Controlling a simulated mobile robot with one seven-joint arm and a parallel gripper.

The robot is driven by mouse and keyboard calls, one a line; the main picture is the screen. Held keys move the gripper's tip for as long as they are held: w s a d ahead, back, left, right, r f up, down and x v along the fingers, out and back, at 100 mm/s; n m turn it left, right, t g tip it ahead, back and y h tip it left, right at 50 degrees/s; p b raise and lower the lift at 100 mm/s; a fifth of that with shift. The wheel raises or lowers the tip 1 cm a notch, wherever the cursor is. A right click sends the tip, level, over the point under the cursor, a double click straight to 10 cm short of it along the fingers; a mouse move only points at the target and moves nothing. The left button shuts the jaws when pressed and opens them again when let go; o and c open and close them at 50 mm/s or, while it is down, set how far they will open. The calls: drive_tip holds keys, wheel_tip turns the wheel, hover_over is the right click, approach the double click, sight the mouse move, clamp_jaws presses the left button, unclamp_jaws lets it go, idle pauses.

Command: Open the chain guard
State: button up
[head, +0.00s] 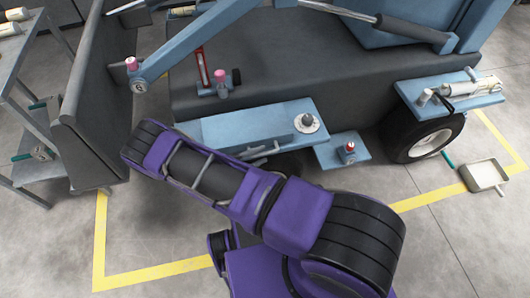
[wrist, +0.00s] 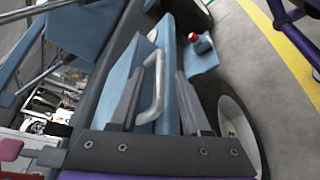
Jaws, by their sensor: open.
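A blue cover with a grey bar handle (wrist: 156,85), which I take to be the chain guard (wrist: 141,60), is in the middle of the wrist view. In the head view a long blue box (head: 240,127) shows on the near side of the machine; I cannot be sure it is the same part. My gripper (wrist: 158,76) is open, one dark finger on each side of the bar handle in the wrist view. Whether either finger touches it I cannot tell. In the head view my purple arm hides the gripper.
A blue step with a red-topped fitting (head: 349,148) juts out right of the box, and a black wheel (head: 425,137) stands beyond it. A dark upright panel (head: 92,95) is at left. A shallow tray (head: 485,175) lies on the floor at right. Yellow-lined floor is clear in front.

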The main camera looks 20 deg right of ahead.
drive_tip(key=shift+x, duration=1.4)
drive_tip(key=shift+r, duration=0.1)
clamp_jaws()
drive_tip(key=shift+w, duration=0.1)
